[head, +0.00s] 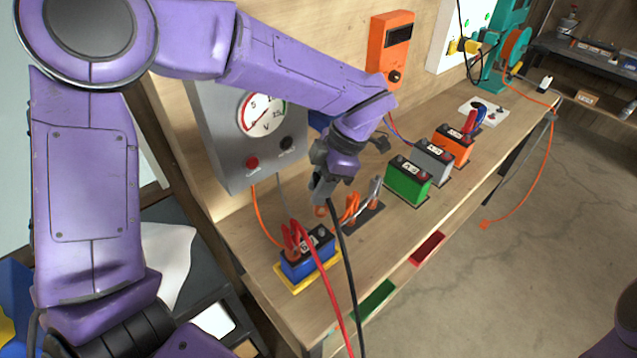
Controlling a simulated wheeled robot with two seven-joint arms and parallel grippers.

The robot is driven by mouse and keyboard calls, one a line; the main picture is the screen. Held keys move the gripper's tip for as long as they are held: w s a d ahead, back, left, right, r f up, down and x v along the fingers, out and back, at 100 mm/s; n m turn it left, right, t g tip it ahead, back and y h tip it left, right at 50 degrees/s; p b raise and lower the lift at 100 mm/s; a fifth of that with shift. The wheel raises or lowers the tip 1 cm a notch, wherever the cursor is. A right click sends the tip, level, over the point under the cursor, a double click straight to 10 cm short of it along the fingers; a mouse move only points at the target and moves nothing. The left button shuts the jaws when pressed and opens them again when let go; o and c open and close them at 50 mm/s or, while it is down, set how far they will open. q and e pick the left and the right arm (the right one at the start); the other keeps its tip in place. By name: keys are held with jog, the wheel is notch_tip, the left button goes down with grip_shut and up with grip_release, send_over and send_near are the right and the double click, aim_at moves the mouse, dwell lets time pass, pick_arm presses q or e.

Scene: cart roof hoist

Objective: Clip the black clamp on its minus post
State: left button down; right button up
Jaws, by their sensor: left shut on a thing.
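My left gripper (323,192) hangs above and slightly right of the blue battery (309,258), shut on the black clamp. The clamp is mostly hidden by the fingers; its black cable (345,262) runs down from them past the battery's right side to the bottom edge. The battery sits on a yellow tray (293,287). A red clamp (292,238) stands at the battery's left post, with a red cable (322,272) leading down to the right. The minus post looks to be at the battery's right end, below the gripper, apart from it. My right gripper is out of view.
A grey voltmeter box (217,125) stands behind the battery. Orange-handled tools (352,208) stand close right of the gripper. Green (407,182), grey (433,160) and orange (452,145) batteries line the bench (480,165) further right. Bare wood lies in front of them.

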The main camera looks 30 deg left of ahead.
pick_arm(q)
notch_tip(320, 180, down, 4)
jog(key=shift+w+d+r+b, duration=0.15)
jog(key=shift+b, duration=0.8)
jog(key=shift+f+b, duration=0.3)
jog(key=shift+f, duration=0.4)
jog(key=shift+p, duration=0.35)
jog(key=shift+p, duration=0.3)
